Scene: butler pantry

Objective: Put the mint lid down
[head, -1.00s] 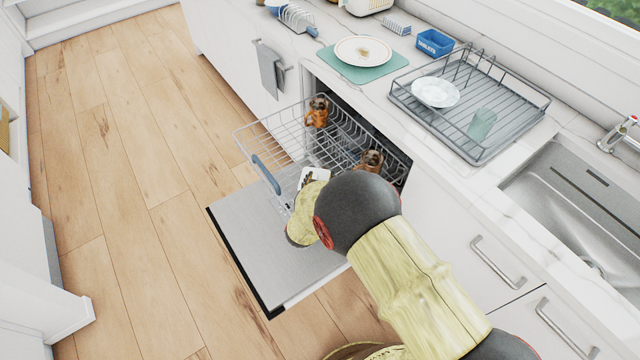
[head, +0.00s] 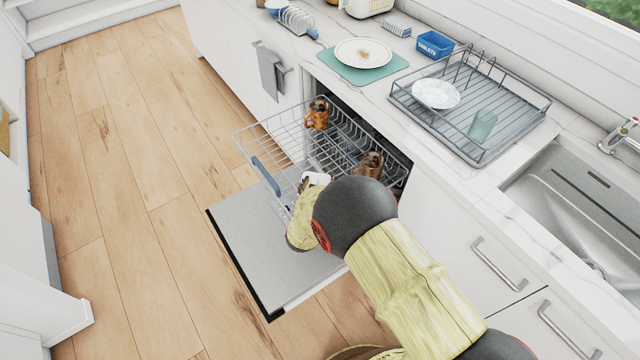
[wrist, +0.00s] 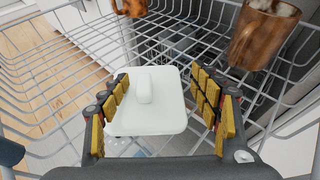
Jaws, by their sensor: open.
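The mint lid (wrist: 148,102) is a pale, almost white square with rounded corners and a raised bar handle on top. In the wrist view it lies handle up, between the spread fingers of my gripper (wrist: 162,108), over the wire rack. Gaps show between the lid and the yellow finger pads, clearest on the right. I cannot tell whether it rests fully on the wires. In the head view only a small pale part of the lid (head: 317,178) shows; my arm hides most of my gripper and the rack around it.
The pulled-out dishwasher rack (head: 262,130) hangs above the open door (head: 262,235). It holds two brown mugs (head: 317,115) (head: 371,164), also seen at the top of the wrist view. The counter carries a drying rack (head: 470,110) with a plate and a green cup.

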